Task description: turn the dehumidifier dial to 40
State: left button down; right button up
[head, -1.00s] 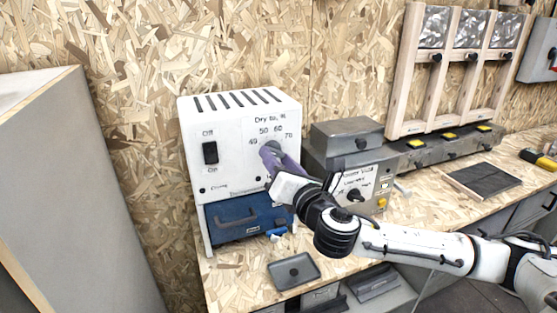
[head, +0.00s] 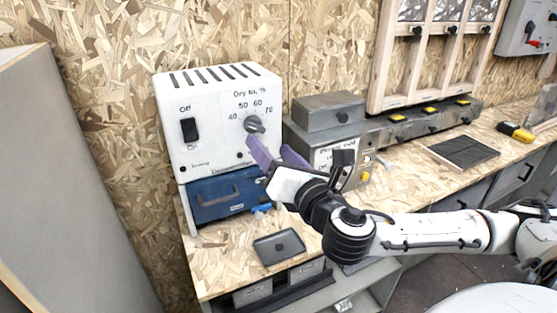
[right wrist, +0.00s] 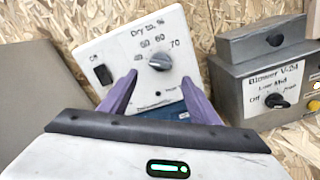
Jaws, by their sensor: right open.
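The white dehumidifier (head: 215,150) stands on the bench against the wall. Its grey dial (head: 254,124) sits under the printed marks 40, 50, 60 and 70; it also shows in the right wrist view (right wrist: 160,62). The dial's bar looks turned toward the left, 40 side, but I cannot read its exact setting. My right gripper (head: 270,150) is open, with its purple fingers just below and in front of the dial, apart from it. In the right wrist view its fingertips (right wrist: 159,76) lie either side of the dial with nothing between them. My left gripper is not in view.
A black rocker switch (head: 190,130) is left of the dial. A blue drawer unit (head: 222,197) sits below. A grey blower box (head: 330,114) stands close on the right. A dark tray (head: 279,247) lies on the bench (head: 215,270). A grey cabinet (head: 70,190) stands at left.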

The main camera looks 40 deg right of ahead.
jog(key=shift+p+v, duration=0.3)
jog(key=shift+v, duration=1.35)
jog(key=s+a+f+m+g, duration=0.1)
jog(key=s+f+m+g, duration=0.2)
jog(key=f+m, duration=0.4)
jog(key=s+a+f+m+g, duration=0.1)
jog(key=s+f+m+g, duration=0.3)
jog(key=f, duration=0.5)
jog(key=s+a+f+m+g+y, duration=0.5)
jog(key=s+a+f+m+g, duration=0.3)
jog(key=s+f+m, duration=0.65)
jog(key=w+a+f+t+y, duration=0.1)
jog(key=w+a+f+t, duration=0.1)
jog(key=f, duration=0.4)
jog(key=w+a+f+t, duration=0.2)
jog(key=a+f+t, duration=0.2)
jog(key=f, duration=0.1)
jog(key=shift+f+y, duration=0.35)
jog(key=shift+y, duration=0.05)
jog(key=shift+w, duration=0.1)
